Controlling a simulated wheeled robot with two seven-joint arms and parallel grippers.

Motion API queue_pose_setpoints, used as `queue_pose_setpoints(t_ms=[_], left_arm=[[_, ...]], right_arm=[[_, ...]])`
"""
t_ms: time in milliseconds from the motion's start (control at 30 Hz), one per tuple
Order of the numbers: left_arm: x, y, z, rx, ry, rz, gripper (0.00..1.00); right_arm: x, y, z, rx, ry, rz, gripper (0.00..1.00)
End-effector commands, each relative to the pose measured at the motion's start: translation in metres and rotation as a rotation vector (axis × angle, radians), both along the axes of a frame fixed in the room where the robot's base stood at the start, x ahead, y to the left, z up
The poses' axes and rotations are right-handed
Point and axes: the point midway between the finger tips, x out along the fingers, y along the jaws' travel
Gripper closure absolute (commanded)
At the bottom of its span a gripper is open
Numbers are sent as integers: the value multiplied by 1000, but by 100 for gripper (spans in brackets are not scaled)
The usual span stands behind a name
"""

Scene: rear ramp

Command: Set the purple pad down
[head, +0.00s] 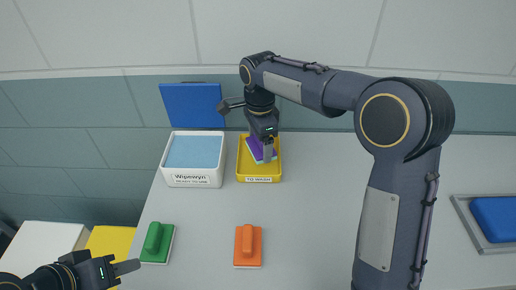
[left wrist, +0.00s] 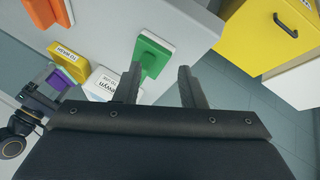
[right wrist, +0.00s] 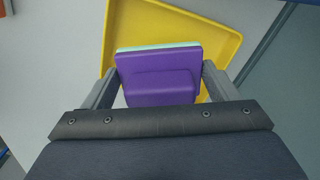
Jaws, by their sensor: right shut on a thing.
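The purple pad (right wrist: 158,77) has a purple grip block and a pale mint edge layer. My right gripper (right wrist: 158,90) is shut on it, with one finger at each side of the block. In the head view the purple pad (head: 254,146) shows at the yellow "to wash" tray (head: 259,179), partly hidden by my right gripper (head: 267,150). In the right wrist view the yellow tray (right wrist: 225,45) lies beyond the pad. I cannot tell whether the pad touches the tray's floor. My left gripper (left wrist: 160,88) is open and empty, near the table's left edge.
A green block (head: 157,242) and an orange block (head: 248,246) lie in front. A blue pad in a grey tray (head: 480,240) is at far right.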

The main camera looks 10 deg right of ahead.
Motion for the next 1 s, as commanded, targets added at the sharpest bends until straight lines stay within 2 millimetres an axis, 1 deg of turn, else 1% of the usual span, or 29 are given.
queue_pose_setpoints(t_ms=[133, 300, 333, 567, 700, 733, 800, 867, 1000], left_arm=[[0, 0, 2, 0, 0, 0, 64], [0, 0, 0, 0, 0, 0, 64], [0, 0, 0, 0, 0, 0, 64], [0, 0, 0, 0, 0, 0, 64], [0, 0, -2, 0, 0, 0, 64], [0, 0, -2, 0, 0, 0, 64], [0, 0, -1, 0, 0, 0, 64], [0, 0, -1, 0, 0, 0, 64], [0, 0, -1, 0, 0, 0, 64]], right_arm=[[7, 4, -10, 0, 1, 0, 40], [7, 3, -37, 0, 2, 0, 40], [7, 3, -39, 0, 2, 0, 40], [7, 4, -40, 1, -1, 1, 40], [7, 4, -44, 0, -1, 0, 40], [7, 4, -44, 0, -1, 0, 18], [7, 4, -43, 0, -1, 0, 8], [7, 4, -43, 0, -1, 1, 1], [7, 4, -43, 0, -1, 1, 0]])
